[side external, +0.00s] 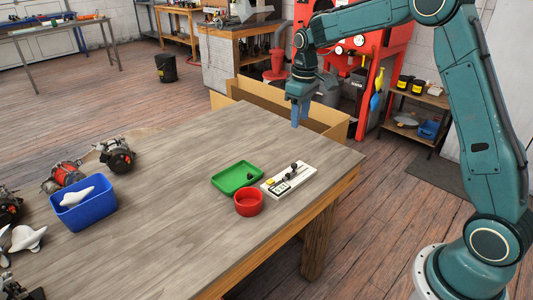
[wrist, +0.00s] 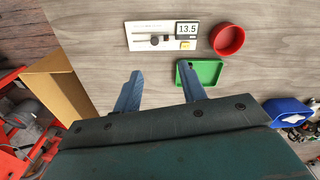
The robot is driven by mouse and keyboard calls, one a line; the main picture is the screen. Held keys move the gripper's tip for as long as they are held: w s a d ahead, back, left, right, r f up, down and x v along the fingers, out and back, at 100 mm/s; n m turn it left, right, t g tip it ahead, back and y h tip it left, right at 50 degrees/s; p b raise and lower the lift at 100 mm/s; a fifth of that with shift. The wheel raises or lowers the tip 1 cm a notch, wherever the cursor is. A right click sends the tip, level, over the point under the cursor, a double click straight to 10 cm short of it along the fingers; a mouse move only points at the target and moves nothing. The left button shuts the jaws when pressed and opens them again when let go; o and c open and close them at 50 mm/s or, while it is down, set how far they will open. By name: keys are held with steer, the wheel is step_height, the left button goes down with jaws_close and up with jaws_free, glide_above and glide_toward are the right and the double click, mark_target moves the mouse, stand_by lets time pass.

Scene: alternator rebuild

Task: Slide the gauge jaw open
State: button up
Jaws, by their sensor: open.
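The gauge (side external: 289,180) lies on a white board near the right end of the wooden table, close to the front edge. In the wrist view the gauge (wrist: 160,37) shows a dark sliding part, a thin light bar and a display reading 13.5. A small yellow piece sits beside the display. My gripper (side external: 296,124) is above the far right part of the table, pointing down, apart from the gauge. In the wrist view its two blue fingers (wrist: 163,85) are spread with nothing between them. The exact jaw gap of the gauge is too small to tell.
A green tray (side external: 224,186) and a red round bowl (side external: 249,209) stand next to the gauge board. A blue bin (side external: 67,217) with white pieces and several alternators are at the left. A cardboard box (side external: 242,91) stands behind the table. The table's middle is clear.

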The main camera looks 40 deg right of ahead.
mark_target(295, 164)
steer(key=f, duration=0.1)
steer(key=w+d+f, duration=0.1)
steer(key=w+f, duration=0.1)
steer(key=shift+d+f, duration=0.25)
steer(key=shift+f, duration=0.1)
step_height(295, 164, down, 14)
steer(key=shift+r, duration=0.1)
stand_by(0.6)
steer(key=shift+c, duration=0.2)
jaws_close()
steer(key=shift+d, duration=0.1)
